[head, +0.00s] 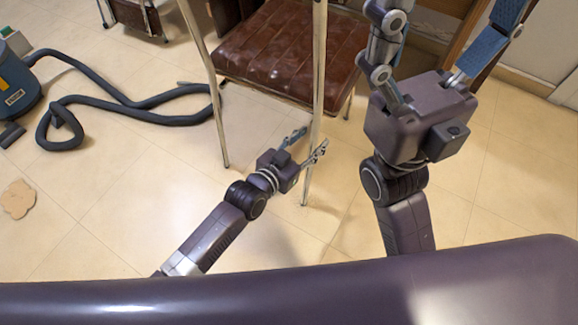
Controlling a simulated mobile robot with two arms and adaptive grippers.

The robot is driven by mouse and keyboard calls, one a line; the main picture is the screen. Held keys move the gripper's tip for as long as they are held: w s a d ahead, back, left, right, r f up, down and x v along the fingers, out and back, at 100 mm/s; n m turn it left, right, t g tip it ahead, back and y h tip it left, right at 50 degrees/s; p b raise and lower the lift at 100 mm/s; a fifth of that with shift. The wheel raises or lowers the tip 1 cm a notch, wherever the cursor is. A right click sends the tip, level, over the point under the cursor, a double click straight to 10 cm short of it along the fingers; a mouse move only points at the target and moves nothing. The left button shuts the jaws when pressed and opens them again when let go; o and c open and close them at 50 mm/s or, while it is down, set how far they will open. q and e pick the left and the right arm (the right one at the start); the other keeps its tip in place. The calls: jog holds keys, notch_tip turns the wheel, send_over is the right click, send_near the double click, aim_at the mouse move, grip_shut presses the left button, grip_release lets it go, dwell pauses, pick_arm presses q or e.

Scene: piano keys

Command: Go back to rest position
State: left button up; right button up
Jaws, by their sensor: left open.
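My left gripper (306,145) is low in the middle of the head view, its arm coming in from the lower left. Its two fingers are apart with nothing between them. They appear close to a thin pale metal leg; I cannot tell whether they touch it. My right gripper (445,45) is raised at the upper right, with its blue-padded fingers spread wide. Its fingertips run up to or past the top edge of the picture. I see nothing held in it. No piano keys show in this view.
A brown leather seat (290,50) stands behind the thin metal legs (318,90). A blue vacuum cleaner (15,85) with a dark looping hose (130,105) lies at the left. A tan flat piece (17,199) is on the tiled floor.

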pick_arm(q)
jog(key=shift+s+a, duration=0.15)
jog(key=shift+s, duration=0.05)
dwell(0.5)
